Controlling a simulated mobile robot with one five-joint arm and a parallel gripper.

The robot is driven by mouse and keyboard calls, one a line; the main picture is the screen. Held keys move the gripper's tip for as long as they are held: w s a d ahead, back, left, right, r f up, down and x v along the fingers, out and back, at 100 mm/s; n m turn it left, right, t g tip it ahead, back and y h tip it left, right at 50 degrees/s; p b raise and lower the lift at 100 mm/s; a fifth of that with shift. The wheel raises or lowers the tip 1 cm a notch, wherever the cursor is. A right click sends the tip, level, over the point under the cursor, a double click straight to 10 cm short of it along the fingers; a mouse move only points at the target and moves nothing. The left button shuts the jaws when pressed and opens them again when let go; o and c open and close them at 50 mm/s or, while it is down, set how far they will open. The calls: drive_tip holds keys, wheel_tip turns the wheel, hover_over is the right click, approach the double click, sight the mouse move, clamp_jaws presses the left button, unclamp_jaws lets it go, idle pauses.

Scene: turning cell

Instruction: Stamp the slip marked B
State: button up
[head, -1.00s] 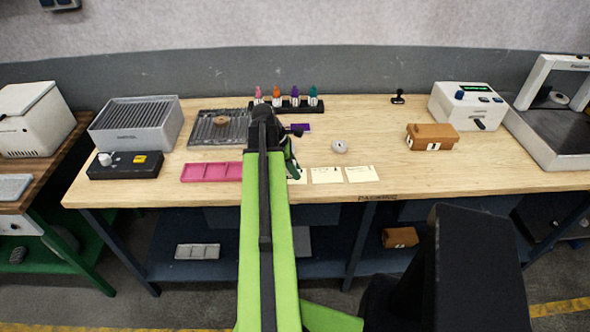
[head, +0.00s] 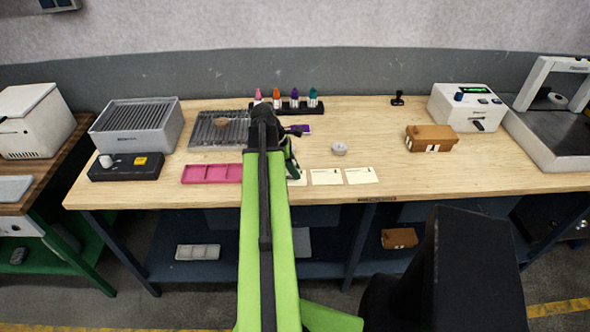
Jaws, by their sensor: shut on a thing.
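Three pale paper slips lie near the table's front edge: a left slip (head: 299,180) partly hidden by my arm, a middle slip (head: 326,177) and a right slip (head: 361,175). Their marks are too small to read, so I cannot tell which is B. A purple pad (head: 306,128) lies behind them, partly covered. My gripper (head: 291,137) is mostly hidden by my green arm, beside the pad. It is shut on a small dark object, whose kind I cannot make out. A black stamp (head: 398,98) stands upright at the back of the table.
Several coloured bottles (head: 295,104) stand in a black rack behind my gripper. A pink tray (head: 211,173) and a dark grid (head: 208,130) are on the left. A grey puck (head: 339,148) and a brown box (head: 431,138) are on the right. Bare wood lies between them.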

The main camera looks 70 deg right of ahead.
drive_tip(key=shift+r+p, duration=2.75)
drive_tip(key=shift+r, duration=0.4)
drive_tip(key=shift+f, duration=0.1)
